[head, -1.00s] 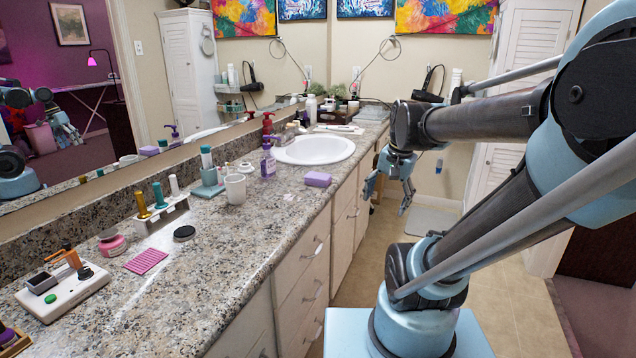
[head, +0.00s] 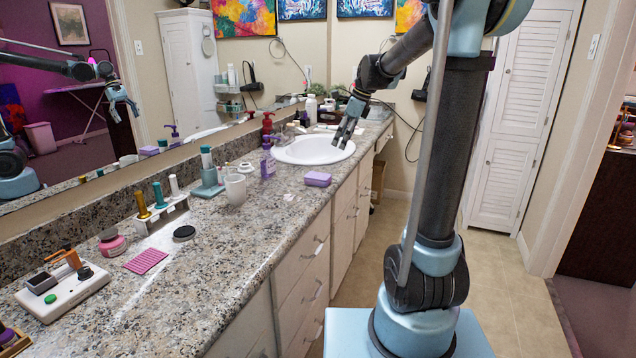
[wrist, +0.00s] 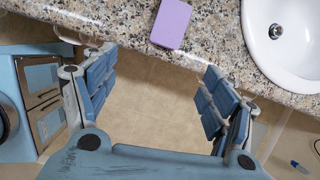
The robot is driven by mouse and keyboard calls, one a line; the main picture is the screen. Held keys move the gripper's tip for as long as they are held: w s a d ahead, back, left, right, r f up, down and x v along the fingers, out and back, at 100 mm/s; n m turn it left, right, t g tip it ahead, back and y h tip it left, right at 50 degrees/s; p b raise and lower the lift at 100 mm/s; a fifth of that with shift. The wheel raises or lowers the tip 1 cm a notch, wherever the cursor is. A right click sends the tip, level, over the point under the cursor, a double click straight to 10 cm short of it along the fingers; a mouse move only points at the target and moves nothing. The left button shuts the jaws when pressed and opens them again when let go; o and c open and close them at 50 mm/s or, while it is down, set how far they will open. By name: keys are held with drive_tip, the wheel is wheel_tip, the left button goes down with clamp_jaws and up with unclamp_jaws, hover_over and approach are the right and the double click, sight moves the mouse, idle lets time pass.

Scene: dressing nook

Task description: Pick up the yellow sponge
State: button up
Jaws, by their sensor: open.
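No yellow sponge shows in these frames. A purple sponge-like block (head: 317,178) lies flat on the granite counter near its front edge, this side of the sink. It also shows at the top middle of the wrist view (wrist: 171,24), on the counter beyond my fingers. My gripper (head: 346,133) is open and empty, with its fingers pointing down, and appears in the head view in front of the sink. In the wrist view my gripper (wrist: 160,75) has its two blue fingers wide apart, with floor between them.
The sink (head: 313,149) lies behind the block. A white cup (head: 235,189), a purple pump bottle (head: 268,162) and a teal holder (head: 207,181) stand to its left. A pink ridged pad (head: 146,261) and a black lid (head: 184,233) lie nearer. Drawers line the counter's front.

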drive_tip(key=w+a+m, duration=0.1)
drive_tip(key=w, duration=0.1)
hover_over(320, 175)
drive_tip(key=d, duration=0.3)
drive_tip(key=f, duration=0.7)
drive_tip(key=s+f, duration=0.1)
drive_tip(key=f, duration=0.3)
drive_tip(key=shift+a, duration=0.25)
drive_tip(key=shift+x, duration=2.75)
drive_tip(key=shift+s+a+y, duration=0.15)
drive_tip(key=shift+y, duration=0.15)
drive_tip(key=shift+c, duration=0.6)
drive_tip(key=c, duration=0.7)
drive_tip(key=shift+r, duration=0.1)
